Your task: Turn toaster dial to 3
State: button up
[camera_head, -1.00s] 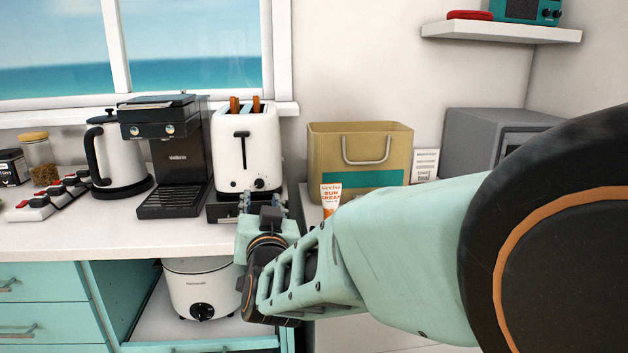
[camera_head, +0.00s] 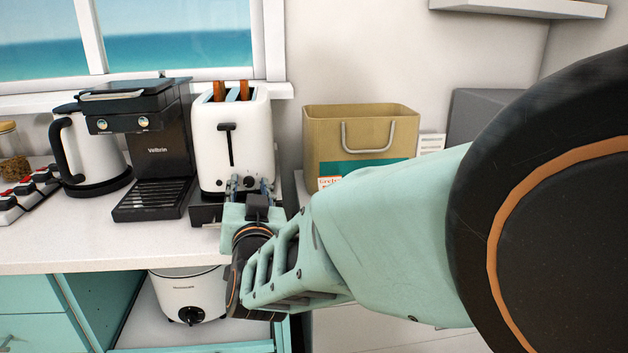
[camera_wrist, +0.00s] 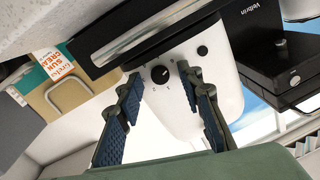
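The white toaster (camera_head: 231,140) stands on the counter with two slices of toast in its slots and a black lever on its front. In the wrist view it appears upside down (camera_wrist: 205,95). Its round black dial (camera_wrist: 160,75) shows there with a light pointer line and small marks around it. The marks are too small to read surely. My gripper (camera_head: 250,186) is at the toaster's lower front. In the wrist view its two blue-padded fingers (camera_wrist: 163,84) are apart, one on each side of the dial. I cannot tell whether they touch it.
A black coffee machine (camera_head: 158,150) stands close left of the toaster, with a white kettle (camera_head: 95,155) beyond it. A slow cooker (camera_head: 189,295) sits below the counter.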

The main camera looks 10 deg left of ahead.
jog(key=shift+c, duration=0.6)
grip_shut()
